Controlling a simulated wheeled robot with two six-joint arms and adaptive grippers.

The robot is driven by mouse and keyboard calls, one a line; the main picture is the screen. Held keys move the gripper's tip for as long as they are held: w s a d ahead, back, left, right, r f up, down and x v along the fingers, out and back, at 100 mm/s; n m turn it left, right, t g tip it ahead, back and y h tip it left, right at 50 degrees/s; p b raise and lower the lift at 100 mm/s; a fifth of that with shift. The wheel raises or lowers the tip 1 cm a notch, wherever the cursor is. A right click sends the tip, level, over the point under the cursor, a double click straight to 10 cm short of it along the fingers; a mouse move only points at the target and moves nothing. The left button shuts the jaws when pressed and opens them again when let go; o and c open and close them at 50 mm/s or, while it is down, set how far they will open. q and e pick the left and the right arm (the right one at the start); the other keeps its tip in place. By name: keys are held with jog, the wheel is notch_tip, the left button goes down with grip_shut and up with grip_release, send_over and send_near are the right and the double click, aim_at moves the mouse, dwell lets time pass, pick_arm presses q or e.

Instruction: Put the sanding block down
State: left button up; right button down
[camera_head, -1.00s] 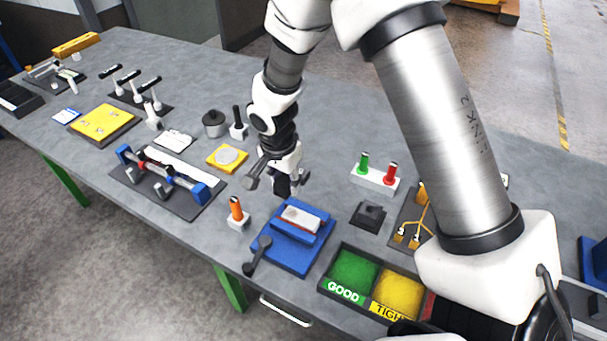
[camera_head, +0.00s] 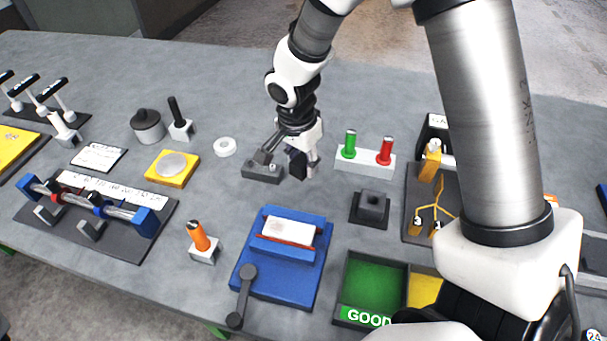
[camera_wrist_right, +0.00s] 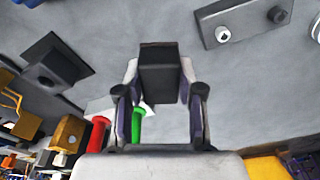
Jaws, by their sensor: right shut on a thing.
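The sanding block appears to be the dark block (camera_head: 297,164) between the fingers of my right gripper (camera_head: 300,152). In the right wrist view the same dark block (camera_wrist_right: 158,74) sits between the two fingertips, and the right gripper (camera_wrist_right: 160,100) is shut on it. In the head view the gripper is over the grey table (camera_head: 225,205), behind the blue fixture (camera_head: 262,285) and left of the green and red pegs. I cannot tell whether the block touches the table. My left gripper is not in view.
A grey base (camera_head: 262,173) lies just left of the block. A dark square stand (camera_head: 370,208) and a white holder with green and red pegs (camera_head: 364,162) are on the right. A yellow pad (camera_head: 173,167) and orange-handled tool (camera_head: 200,241) are on the left. Bare table lies between.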

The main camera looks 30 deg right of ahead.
aim_at(300, 184)
jog(key=f, duration=0.4)
jog(key=shift+w+a, duration=0.2)
jog(key=shift+a, duration=0.05)
jog(key=shift+s+f, duration=0.1)
jog(key=shift+f, duration=0.25)
jog(key=c, duration=1)
grip_release()
jog(key=shift+r, duration=0.1)
jog(key=r, duration=0.4)
jog(key=a+r, duration=0.1)
jog(key=r, duration=0.7)
jog(key=shift+s+a+r, duration=0.1)
jog(key=shift+s+a, duration=0.05)
jog(key=shift+a, duration=0.05)
